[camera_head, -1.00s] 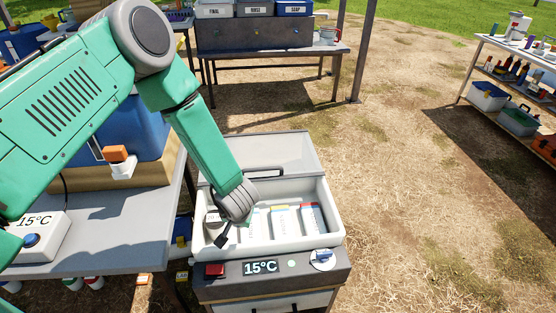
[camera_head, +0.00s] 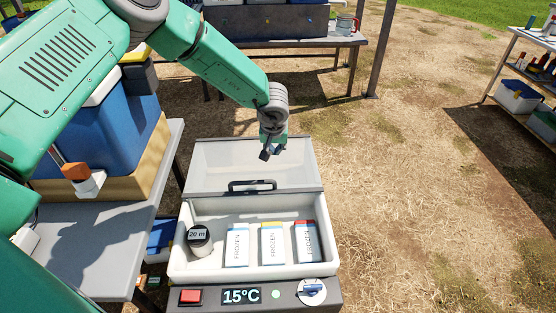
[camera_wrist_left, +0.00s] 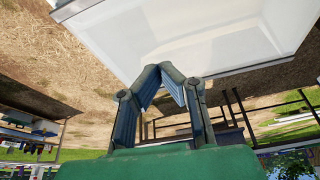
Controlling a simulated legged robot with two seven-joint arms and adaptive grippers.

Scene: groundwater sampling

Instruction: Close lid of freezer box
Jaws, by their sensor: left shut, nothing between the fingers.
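The freezer box (camera_head: 178,262) stands below my left arm in the head view, with its lid (camera_head: 215,165) open and tilted back at the far side. The lid is pale and translucent with a dark handle (camera_head: 252,186). Inside are a sample jar (camera_head: 199,240) marked 20 m and several white FROZEN packs (camera_head: 272,243). My left gripper (camera_head: 268,152) is shut and empty, near the lid's far upper edge. In the left wrist view its fingers (camera_wrist_left: 160,75) meet close to the pale panel (camera_wrist_left: 195,35). Whether they touch it I cannot tell. My right gripper is not in view.
The box front has a red button (camera_head: 190,297), a 15°C display (camera_head: 240,296) and a knob (camera_head: 313,291). A table (camera_head: 110,260) with a blue container (camera_head: 100,140) stands left. A bench stands behind, a shelf at far right. Ground right of the box is clear.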

